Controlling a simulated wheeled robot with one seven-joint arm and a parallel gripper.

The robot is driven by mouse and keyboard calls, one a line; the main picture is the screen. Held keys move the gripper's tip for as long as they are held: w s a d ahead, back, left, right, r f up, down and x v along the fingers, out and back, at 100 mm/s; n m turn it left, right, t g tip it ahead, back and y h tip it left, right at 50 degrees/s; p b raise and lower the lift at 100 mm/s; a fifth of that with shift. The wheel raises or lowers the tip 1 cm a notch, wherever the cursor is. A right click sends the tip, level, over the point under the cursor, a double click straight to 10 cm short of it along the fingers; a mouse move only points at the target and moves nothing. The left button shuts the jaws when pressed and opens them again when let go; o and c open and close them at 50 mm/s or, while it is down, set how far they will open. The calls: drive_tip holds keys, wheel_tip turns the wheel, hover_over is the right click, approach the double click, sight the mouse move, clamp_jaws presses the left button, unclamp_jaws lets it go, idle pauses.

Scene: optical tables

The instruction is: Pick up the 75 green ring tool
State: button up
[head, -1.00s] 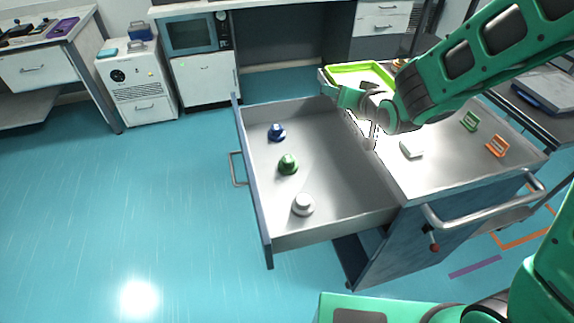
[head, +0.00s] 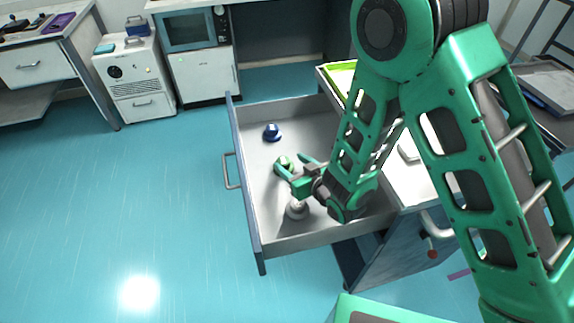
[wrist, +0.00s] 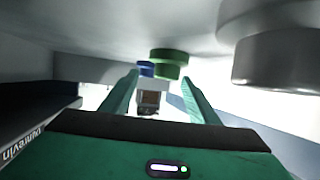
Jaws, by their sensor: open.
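The green ring tool (head: 284,161) stands in the open drawer, between a blue tool (head: 271,132) and a white-grey tool (head: 297,211). My gripper (head: 290,163) is low in the drawer with its open fingers pointing at the green tool. In the wrist view the green tool (wrist: 171,62) shows between the fingertips (wrist: 160,74), towards the right one. I cannot tell whether it is inside the jaws. No finger is seen closed on it. The blue tool (wrist: 146,69) shows behind it, and the white-grey tool (wrist: 275,50) looms close at the upper right.
The drawer (head: 247,190) has raised walls around the tools. My arm covers much of the cart top, where a green tray (head: 341,78) and a white block (head: 408,150) partly show. The drawer floor left of the tools is clear.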

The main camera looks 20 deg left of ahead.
sight(281, 158)
drive_tip(key=shift+s+a+x, duration=0.15)
drive_tip(key=shift+x, duration=1.8)
drive_tip(key=shift+s+a+x, duration=0.15)
drive_tip(key=shift+x, duration=1.8)
drive_tip(key=shift+c, duration=0.2)
drive_tip(key=c, duration=1.2)
drive_tip(key=shift+o, duration=0.2)
drive_tip(key=shift+r, duration=0.1)
